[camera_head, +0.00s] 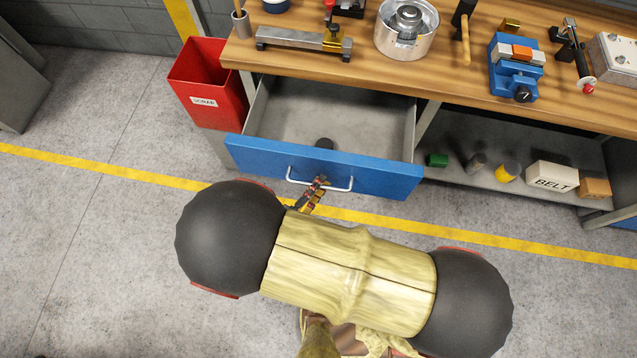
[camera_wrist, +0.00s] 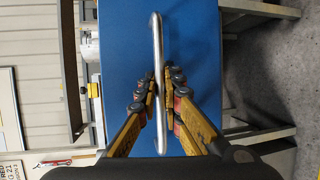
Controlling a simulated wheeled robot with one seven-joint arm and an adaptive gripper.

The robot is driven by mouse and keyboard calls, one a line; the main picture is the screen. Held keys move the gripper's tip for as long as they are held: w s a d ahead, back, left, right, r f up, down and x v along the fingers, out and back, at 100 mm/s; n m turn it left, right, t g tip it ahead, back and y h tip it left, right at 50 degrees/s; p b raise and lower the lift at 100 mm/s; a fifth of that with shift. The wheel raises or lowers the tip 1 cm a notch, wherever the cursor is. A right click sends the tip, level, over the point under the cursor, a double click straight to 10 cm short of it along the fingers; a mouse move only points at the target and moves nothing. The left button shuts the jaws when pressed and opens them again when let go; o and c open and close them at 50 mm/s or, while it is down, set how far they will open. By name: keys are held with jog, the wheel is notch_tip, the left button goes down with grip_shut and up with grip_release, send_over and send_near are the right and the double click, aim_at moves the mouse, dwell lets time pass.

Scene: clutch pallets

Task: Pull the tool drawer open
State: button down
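The tool drawer (camera_head: 385,174) has a blue front and a grey inside, and it stands well out from under the bench top. A silver bar handle (camera_head: 344,189) crosses its front. The handle also shows upright in the wrist view (camera_wrist: 156,38), before the blue drawer front (camera_wrist: 198,45). My gripper (camera_head: 319,182) is at the middle of the handle. In the wrist view its yellow and black fingers (camera_wrist: 160,86) lie close on both sides of the bar and appear closed on it. A small dark round item (camera_head: 324,143) lies inside near the front.
The wooden bench top (camera_head: 380,75) carries a metal pot, a hammer, a blue vise and other tools. A red scrap bin (camera_head: 215,112) stands left of the drawer. A lower shelf (camera_head: 520,186) at right holds small boxes. Floor in front is clear, with a yellow line.

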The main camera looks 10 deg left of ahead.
jog(key=c, duration=1.9)
grip_release()
